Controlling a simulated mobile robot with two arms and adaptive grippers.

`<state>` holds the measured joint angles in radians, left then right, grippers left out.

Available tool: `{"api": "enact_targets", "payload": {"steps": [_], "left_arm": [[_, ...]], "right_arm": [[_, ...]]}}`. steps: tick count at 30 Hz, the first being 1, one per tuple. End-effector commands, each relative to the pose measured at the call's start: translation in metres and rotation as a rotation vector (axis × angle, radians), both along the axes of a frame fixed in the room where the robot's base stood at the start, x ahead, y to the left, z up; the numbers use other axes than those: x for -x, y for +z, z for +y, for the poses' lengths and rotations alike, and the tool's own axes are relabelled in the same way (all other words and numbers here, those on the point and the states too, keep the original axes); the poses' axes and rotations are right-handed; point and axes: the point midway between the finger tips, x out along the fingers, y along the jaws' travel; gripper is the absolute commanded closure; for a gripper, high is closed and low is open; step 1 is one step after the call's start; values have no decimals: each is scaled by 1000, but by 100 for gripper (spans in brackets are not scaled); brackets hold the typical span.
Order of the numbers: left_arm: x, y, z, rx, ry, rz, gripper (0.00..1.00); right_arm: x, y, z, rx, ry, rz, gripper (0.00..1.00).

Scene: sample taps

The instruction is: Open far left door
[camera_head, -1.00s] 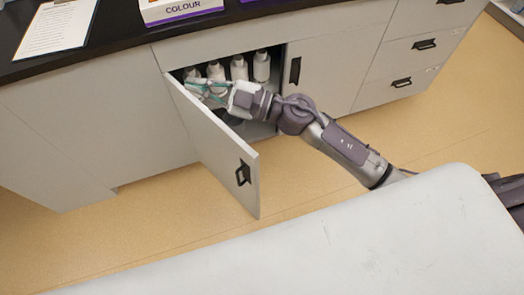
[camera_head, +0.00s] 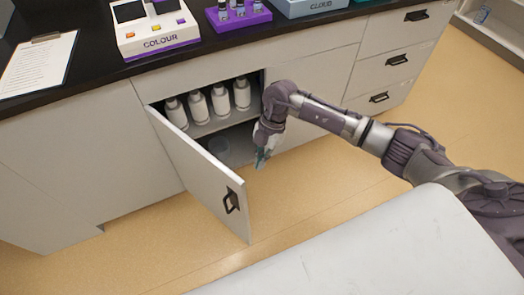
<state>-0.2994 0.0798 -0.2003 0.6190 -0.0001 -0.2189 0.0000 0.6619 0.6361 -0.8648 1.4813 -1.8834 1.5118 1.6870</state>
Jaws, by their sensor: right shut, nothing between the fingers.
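The far left door (camera_head: 205,172) of the cabinet stands swung well out from its opening, with its black handle (camera_head: 231,201) near its free edge. My right gripper (camera_head: 262,160) is shut and empty. It points down in front of the right part of the opening, apart from the door, to the right of it. My left gripper is not in view.
Drawers (camera_head: 388,70) are at right. A white surface (camera_head: 380,250) fills the lower right. Floor is free before the door.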

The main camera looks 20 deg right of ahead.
Motion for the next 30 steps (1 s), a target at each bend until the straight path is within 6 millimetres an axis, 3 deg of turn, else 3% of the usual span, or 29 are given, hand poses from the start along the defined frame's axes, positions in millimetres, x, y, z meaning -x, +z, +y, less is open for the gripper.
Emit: {"api": "enact_targets", "payload": {"steps": [6, 13, 26, 30], "left_arm": [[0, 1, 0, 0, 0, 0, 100], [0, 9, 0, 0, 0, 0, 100], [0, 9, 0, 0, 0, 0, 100], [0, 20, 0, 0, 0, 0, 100]], "right_arm": [[9, -40, 18, -4, 1, 1, 100], [22, -36, 45, -3, 2, -2, 100], [24, -37, 50, -2, 0, -2, 100], [30, -33, 60, -2, -21, 0, 100]]}}
